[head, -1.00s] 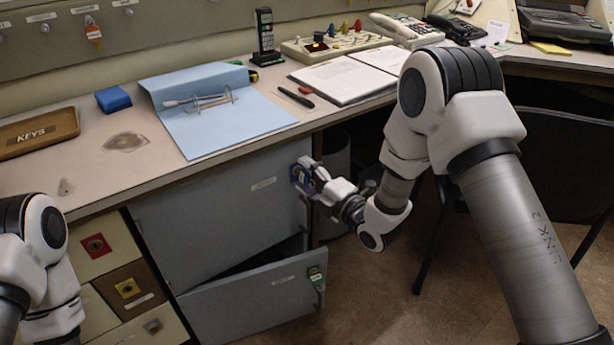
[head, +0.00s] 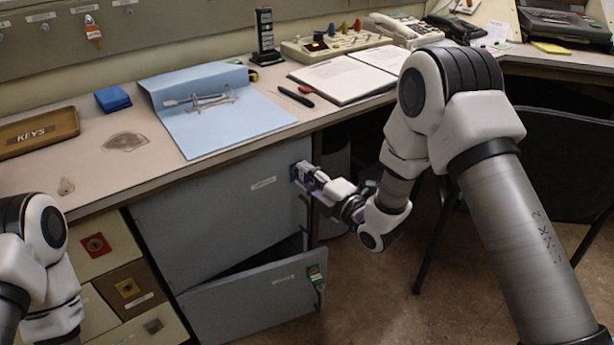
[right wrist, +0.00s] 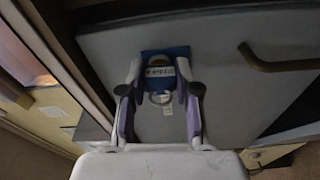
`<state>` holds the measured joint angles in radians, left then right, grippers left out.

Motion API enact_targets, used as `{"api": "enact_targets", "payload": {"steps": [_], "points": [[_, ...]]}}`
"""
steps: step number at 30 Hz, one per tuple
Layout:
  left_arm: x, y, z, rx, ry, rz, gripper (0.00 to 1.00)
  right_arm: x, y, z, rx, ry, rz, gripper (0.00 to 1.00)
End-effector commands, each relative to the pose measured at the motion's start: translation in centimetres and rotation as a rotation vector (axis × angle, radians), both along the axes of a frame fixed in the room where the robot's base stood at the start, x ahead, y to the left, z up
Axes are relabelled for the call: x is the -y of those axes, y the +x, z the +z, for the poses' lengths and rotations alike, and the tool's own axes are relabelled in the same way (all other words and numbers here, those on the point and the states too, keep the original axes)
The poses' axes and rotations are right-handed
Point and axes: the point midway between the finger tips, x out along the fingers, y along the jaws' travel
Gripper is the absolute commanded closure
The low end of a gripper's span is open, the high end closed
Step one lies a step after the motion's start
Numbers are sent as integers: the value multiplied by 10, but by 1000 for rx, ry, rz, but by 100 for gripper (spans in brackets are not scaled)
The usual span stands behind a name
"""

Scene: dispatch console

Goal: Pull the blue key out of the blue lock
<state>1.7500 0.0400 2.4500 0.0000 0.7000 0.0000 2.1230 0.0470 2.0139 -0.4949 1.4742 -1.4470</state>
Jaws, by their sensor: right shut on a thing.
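The blue lock (head: 294,173) is a blue plate on the upper grey cabinet door, near its right edge. It also shows at the top centre of the right wrist view (right wrist: 149,54). My right gripper (head: 304,175) is at the lock. In the right wrist view my right gripper (right wrist: 160,70) is shut on the blue key (right wrist: 160,72), whose labelled head sits between the fingertips in front of the plate. A ring and a pale tag hang below it. The key's shaft is hidden. Of my left arm only links show in the head view; its gripper is out of view.
A door handle (right wrist: 280,62) is right of the lock in the right wrist view. The desk edge overhangs above. A black chair (head: 555,165) stands at right.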

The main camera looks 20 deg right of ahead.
Motion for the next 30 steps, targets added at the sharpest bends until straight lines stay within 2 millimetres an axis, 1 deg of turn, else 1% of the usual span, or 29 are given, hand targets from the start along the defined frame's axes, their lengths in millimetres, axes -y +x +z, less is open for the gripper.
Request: {"api": "enact_targets", "payload": {"steps": [8,17,24,30], "points": [[0,0,0,0,0,0,60,2,-6,0,0,1,0,100],[0,0,0,0,0,0,60,2,-7,0,0,0,1,100],[0,0,1,0,0,0,60,5,-13,0,-1,0,0,100],[0,0,1,0,0,0,60,5,-13,0,-1,0,0,100]]}}
